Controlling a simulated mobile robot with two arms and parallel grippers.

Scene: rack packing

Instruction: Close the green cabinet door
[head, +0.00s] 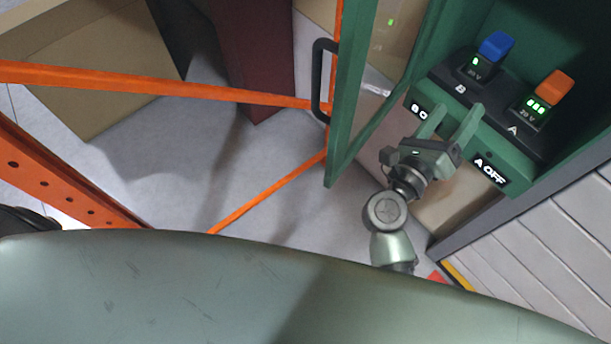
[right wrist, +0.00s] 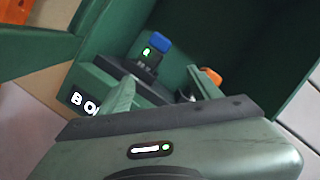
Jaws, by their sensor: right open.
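The green cabinet door (head: 347,110) stands open in the head view, its green frame holding a see-through panel. A black handle (head: 319,80) is on its left side. The green cabinet (head: 571,30) is open to the right of the door, and its inside also shows in the right wrist view (right wrist: 235,35). My right gripper (head: 459,110) is open and empty, in front of the cabinet's lower front edge and to the right of the door. I cannot tell whether its fingers touch that edge. My left gripper is not in view.
A blue-topped battery (head: 497,45) and an orange-topped battery (head: 553,87) stand in a black dock (head: 450,75) inside the cabinet. Orange rack beams (head: 150,86) and a cardboard box (head: 110,95) are at the left. Grey floor (head: 200,165) is clear left of the door.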

